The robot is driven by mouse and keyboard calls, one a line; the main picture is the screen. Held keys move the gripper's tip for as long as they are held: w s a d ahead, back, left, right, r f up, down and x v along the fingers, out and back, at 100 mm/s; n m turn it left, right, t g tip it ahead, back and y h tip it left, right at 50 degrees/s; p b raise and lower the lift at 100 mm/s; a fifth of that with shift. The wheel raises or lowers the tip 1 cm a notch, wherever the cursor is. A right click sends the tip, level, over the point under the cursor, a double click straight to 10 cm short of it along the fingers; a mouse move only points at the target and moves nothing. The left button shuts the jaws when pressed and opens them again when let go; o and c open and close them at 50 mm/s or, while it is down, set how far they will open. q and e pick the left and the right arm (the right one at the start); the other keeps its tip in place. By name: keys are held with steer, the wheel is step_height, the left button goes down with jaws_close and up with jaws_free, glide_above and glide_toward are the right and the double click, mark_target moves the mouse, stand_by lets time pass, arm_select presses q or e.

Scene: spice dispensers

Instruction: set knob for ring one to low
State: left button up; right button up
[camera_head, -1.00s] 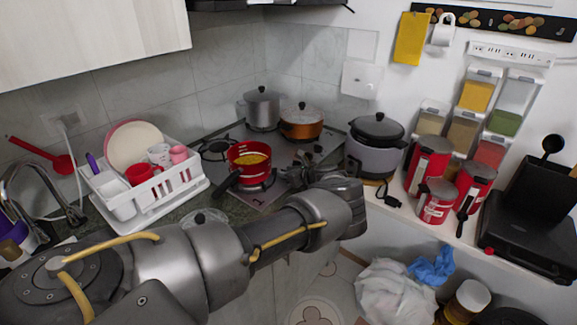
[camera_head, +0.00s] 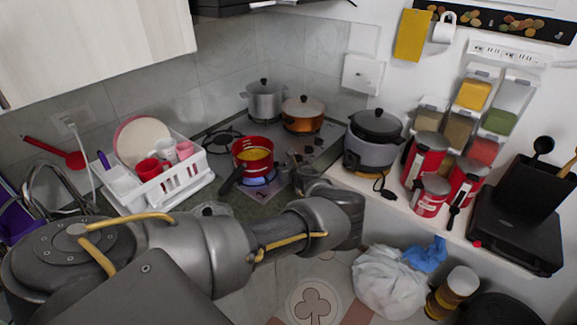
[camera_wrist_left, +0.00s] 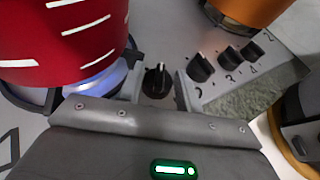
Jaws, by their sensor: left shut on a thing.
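The stove (camera_head: 272,197) has a row of black knobs on its front right part. In the left wrist view, one black knob (camera_wrist_left: 157,80) with a white mark sits between the fingers of my left gripper (camera_wrist_left: 159,88), which is shut on it. The knob's label is hidden. The left gripper (camera_head: 298,168) also shows at the stove in the head view, partly hidden by my wrist. A blue flame (camera_head: 259,181) burns under the red pot (camera_head: 253,153) beside the gripper. My right gripper is not in view.
Other black knobs (camera_wrist_left: 201,67) stand in line to the right. An orange pot (camera_head: 303,117) and a steel pot (camera_head: 265,101) stand at the back of the stove. A rice cooker (camera_head: 371,150) is on the right, a white dish rack (camera_head: 172,187) on the left.

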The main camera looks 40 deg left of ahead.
arm_select(q)
steer(key=o, duration=1)
steer(key=shift+d, duration=0.1)
steer(key=shift+s+d+r, duration=0.1)
steer(key=shift+s+d, duration=0.05)
steer(key=shift+d, duration=0.05)
steer(key=shift+v, duration=1.15)
steer(key=p+v, duration=0.5)
steer(key=shift+d+r, duration=0.1)
steer(key=shift+r, duration=0.25)
steer(key=shift+f+p+v, duration=0.25)
steer(key=shift+p+v, duration=0.25)
steer(key=shift+v, duration=0.75)
